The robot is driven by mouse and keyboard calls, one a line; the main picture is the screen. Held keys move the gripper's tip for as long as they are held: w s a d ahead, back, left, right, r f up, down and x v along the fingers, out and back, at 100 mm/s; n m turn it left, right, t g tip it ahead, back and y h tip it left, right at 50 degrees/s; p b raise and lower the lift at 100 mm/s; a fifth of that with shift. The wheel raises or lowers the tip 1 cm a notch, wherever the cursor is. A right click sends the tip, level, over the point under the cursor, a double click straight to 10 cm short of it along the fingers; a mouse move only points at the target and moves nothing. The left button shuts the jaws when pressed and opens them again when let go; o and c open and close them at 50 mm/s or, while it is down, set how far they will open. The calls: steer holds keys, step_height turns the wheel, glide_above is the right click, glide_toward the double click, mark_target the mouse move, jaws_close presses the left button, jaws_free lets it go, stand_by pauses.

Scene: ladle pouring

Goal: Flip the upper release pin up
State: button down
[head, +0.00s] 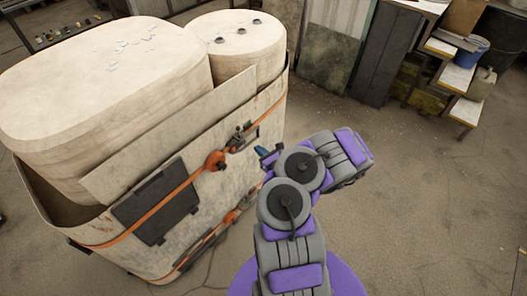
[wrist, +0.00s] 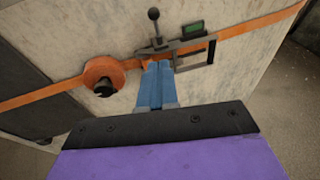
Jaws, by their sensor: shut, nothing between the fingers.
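The upper release mechanism (head: 238,138) sits on an orange strap on the side of the large box. In the wrist view it shows as a dark metal bracket (wrist: 195,50) with a small green patch and a lever with a round black knob (wrist: 154,15) pointing up. I cannot tell which part is the release pin. My gripper (head: 262,152) has blue fingers and is beside the upper mechanism. In the wrist view its fingertips (wrist: 158,66) are together and empty, just below the base of the knobbed lever and bracket. I cannot tell whether they touch it.
An orange strap spool (wrist: 103,76) is left of the fingers. A lower orange strap (head: 205,242) with similar hardware runs beneath. The box (head: 190,125) holds big pale blocks (head: 110,75). Shelves with a blue bucket (head: 468,50) stand at back right.

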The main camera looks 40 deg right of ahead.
steer(key=shift+s+a+r+p, duration=0.15)
steer(key=shift+s+a, duration=0.1)
steer(key=shift+s, duration=0.35)
steer(key=shift+s+a+r+p, duration=0.15)
steer(key=shift+s+a, duration=0.05)
steer(key=shift+s, duration=0.35)
steer(key=shift+d+f, duration=0.1)
steer(key=shift+d, duration=0.2)
